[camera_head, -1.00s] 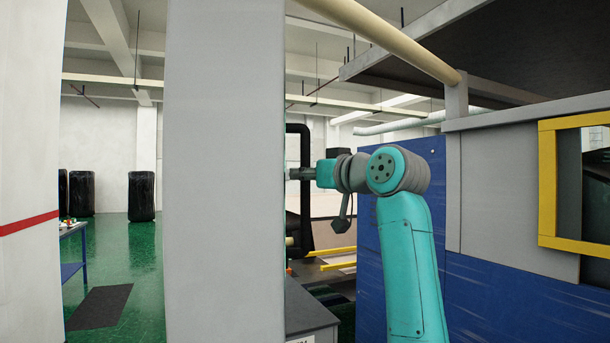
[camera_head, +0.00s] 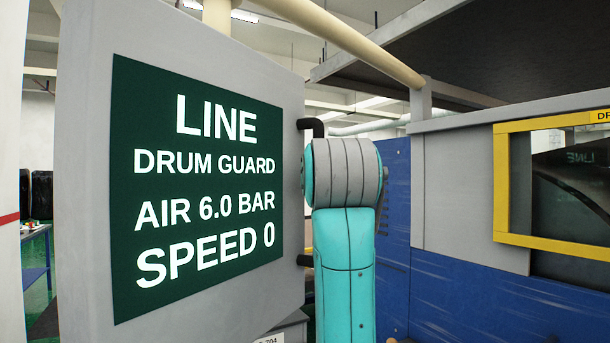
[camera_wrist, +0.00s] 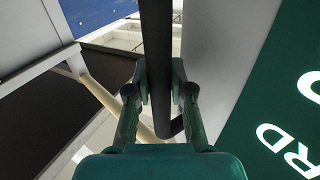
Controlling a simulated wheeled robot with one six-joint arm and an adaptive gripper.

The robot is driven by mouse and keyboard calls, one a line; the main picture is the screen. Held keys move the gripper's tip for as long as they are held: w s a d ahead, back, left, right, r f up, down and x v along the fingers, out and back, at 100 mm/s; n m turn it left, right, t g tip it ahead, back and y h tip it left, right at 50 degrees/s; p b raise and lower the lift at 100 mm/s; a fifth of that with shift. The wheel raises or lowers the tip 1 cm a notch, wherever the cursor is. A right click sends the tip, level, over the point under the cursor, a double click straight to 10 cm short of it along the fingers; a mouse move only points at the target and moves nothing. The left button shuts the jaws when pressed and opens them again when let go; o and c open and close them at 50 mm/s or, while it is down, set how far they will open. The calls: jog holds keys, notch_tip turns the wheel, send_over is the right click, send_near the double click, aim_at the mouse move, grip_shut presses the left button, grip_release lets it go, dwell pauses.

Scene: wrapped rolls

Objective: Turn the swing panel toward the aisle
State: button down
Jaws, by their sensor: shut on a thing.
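The swing panel (camera_head: 75,150) is a grey board with a dark green sign face (camera_head: 210,185) that reads LINE DRUM GUARD, AIR 6.0 BAR, SPEED 0. Its face is turned at an angle toward my head camera. A black bar handle (camera_head: 311,126) is on its right edge, mostly hidden behind my arm in the head view. In the wrist view my gripper (camera_wrist: 160,92) is shut on the black handle (camera_wrist: 157,40), one finger on each side. The green sign (camera_wrist: 285,115) shows at the right there. In the head view my arm hides the gripper.
A blue and grey machine wall (camera_head: 465,290) with a yellow-framed window (camera_head: 500,185) stands at the right. A cream pipe (camera_head: 345,35) runs overhead to a post. A blue table (camera_head: 35,255) and dark wrapped rolls (camera_head: 40,195) are at the far left.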

jog(key=s+d+m+g+h, duration=0.1)
jog(key=s+m+g+h, duration=0.2)
jog(key=s+m+h, duration=0.6)
jog(key=shift+s+d+h, duration=0.35)
jog(key=shift+s+h, duration=1.85)
jog(key=shift+s, duration=2.75)
jog(key=c, duration=1.3)
grip_release()
